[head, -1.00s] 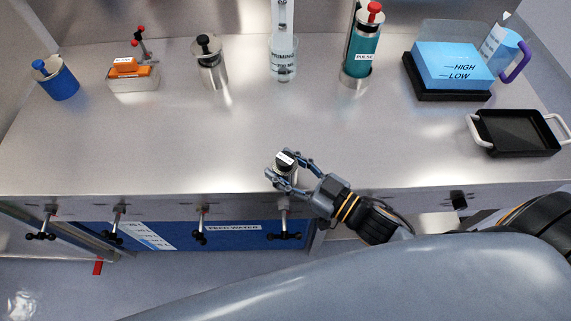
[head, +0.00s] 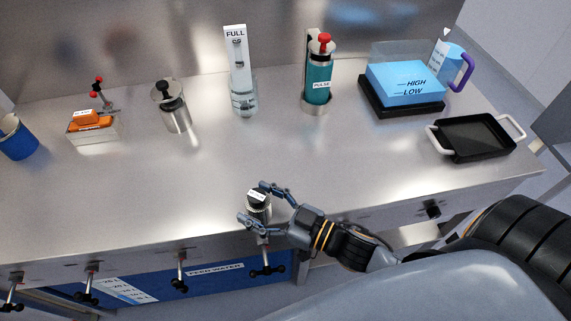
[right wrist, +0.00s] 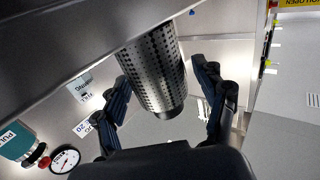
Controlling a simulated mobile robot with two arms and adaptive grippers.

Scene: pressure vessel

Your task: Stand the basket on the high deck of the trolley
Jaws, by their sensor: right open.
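The basket is a small perforated dark metal cylinder, clear in the right wrist view (right wrist: 155,72). In the head view the basket (head: 258,203), with a white label on top, stands at the front edge of the steel counter. My right gripper (head: 254,203) is open, with its fingers on either side of the basket. In the right wrist view my right gripper (right wrist: 165,95) shows a gap between the right finger and the basket; contact at the left finger is unclear. I cannot make out the trolley. My left gripper is not in view.
On the counter (head: 330,160) stand a blue cup (head: 17,140), a steel canister (head: 172,110), a clear cylinder (head: 243,90), a teal bottle (head: 318,80), a blue block (head: 405,85) and a black tray (head: 475,138). Valve handles (head: 266,268) stick out below the front edge.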

